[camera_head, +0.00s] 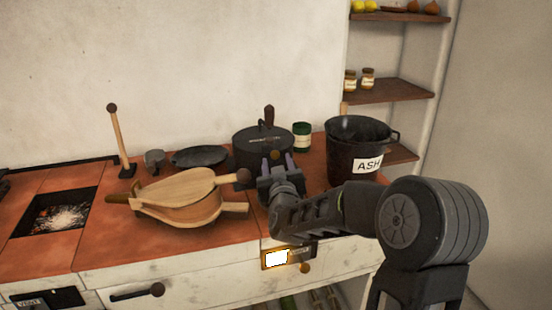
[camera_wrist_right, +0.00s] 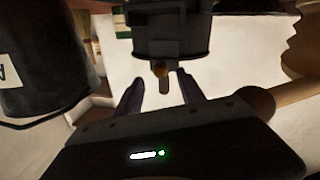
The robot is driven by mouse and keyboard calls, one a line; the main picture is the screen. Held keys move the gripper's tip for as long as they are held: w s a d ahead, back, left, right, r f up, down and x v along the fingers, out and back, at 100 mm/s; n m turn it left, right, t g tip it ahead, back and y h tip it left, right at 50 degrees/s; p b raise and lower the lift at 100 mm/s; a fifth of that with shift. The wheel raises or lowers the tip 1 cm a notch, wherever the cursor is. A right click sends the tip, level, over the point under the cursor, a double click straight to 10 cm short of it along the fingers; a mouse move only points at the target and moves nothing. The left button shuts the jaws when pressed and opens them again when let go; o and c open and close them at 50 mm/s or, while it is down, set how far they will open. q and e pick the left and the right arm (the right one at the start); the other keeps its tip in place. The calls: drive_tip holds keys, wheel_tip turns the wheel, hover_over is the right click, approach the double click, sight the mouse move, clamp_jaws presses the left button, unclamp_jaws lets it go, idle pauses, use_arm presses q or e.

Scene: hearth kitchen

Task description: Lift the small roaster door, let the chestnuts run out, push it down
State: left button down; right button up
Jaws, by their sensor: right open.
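The black roaster (camera_head: 262,141) stands at the back of the red-brown counter, with an upright wooden-topped handle. A small brass-coloured knob (camera_head: 275,155) shows low on its front, with my open right gripper (camera_head: 277,161) right there. In the right wrist view the roaster (camera_wrist_right: 170,35) fills the top middle. Its knob (camera_wrist_right: 160,69) lines up with the gap between the fingertips of my right gripper (camera_wrist_right: 159,78); I cannot tell if they touch. The small door's edges are too dark to make out. No chestnuts show at the roaster. My left gripper is out of view.
A black ash bucket (camera_head: 345,150) stands close right of the gripper. Wooden bellows (camera_head: 185,198) lie to the left, with a dark flat pan (camera_head: 200,156) behind. A green jar (camera_head: 302,136) stands behind. A glowing fire grate (camera_head: 58,214) is at far left.

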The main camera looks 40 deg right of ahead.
drive_tip(key=v, duration=0.4)
idle(0.5)
